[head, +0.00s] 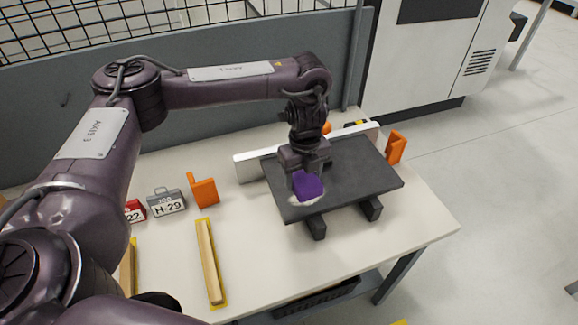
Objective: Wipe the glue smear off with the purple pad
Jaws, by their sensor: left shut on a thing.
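The purple pad (308,186) is gripped in my left gripper (304,171), which is shut on it over the left part of a dark grey panel (350,180). A whitish smear (297,200) shows on the panel at the pad's lower left edge. The pad is at or very near the panel's surface; I cannot tell whether it presses on it. The pad and gripper hide part of the smear. My right gripper is not in view.
The panel rests on dark blocks (316,227) on a white table (260,255). A white strip (247,168) stands behind it. The table's right front is clear.

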